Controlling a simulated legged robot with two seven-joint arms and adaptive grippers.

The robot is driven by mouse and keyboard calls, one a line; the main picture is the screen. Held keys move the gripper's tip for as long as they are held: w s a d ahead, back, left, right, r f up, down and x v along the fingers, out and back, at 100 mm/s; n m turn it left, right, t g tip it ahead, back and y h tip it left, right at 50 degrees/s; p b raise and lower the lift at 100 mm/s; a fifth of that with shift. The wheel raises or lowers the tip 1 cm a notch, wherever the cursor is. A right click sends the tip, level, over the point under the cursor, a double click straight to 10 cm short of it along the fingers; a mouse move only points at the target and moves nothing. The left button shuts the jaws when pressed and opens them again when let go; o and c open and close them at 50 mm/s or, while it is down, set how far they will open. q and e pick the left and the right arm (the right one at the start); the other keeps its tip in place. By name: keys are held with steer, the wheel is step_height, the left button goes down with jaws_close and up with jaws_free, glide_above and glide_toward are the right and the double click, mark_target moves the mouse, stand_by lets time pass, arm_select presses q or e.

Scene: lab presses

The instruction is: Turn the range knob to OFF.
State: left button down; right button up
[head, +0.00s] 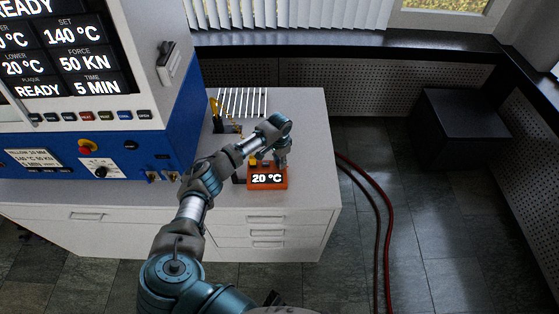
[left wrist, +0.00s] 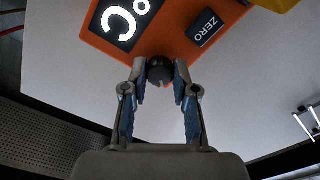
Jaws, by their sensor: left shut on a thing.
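The orange meter (head: 251,185) stands on the white cabinet top, its display reading 20 °C. In the left wrist view the meter (left wrist: 170,40) fills the top, with part of its display (left wrist: 122,20) and a dark ZERO button (left wrist: 207,27). The dark round range knob (left wrist: 160,70) sits near the meter's edge. My left gripper (head: 281,160) reaches down at the meter from above. In the left wrist view its fingertips (left wrist: 161,78) are shut on the knob, one on each side. The knob's markings cannot be read. My right gripper is out of view.
A blue and white press (head: 150,110) with lit displays stands left of the meter. A rack of white strips (head: 241,102) lies behind. Red hoses (head: 375,190) run over the floor to the right. The cabinet top (head: 305,115) is clear at the right rear.

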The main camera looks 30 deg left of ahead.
arm_select(q)
steer(key=shift+r+n+p, duration=0.2)
steer(key=shift+n+p, duration=0.1)
steer(key=shift+p, duration=0.1)
steer(key=n+p, duration=0.3)
steer(key=p, duration=0.2)
steer(key=shift+n, duration=0.4)
steer(key=n+p, duration=0.2)
steer(key=shift+f+n+p, duration=0.1)
steer(key=shift+n+p, duration=0.25)
steer(key=shift+n, duration=0.05)
steer(key=shift+f+n+p, duration=0.1)
steer(key=shift+n+p, duration=0.35)
steer(key=shift+n, duration=0.15)
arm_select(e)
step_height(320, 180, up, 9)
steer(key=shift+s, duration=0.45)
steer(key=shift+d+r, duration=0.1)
arm_select(q)
steer(key=c, duration=0.9)
jaws_free()
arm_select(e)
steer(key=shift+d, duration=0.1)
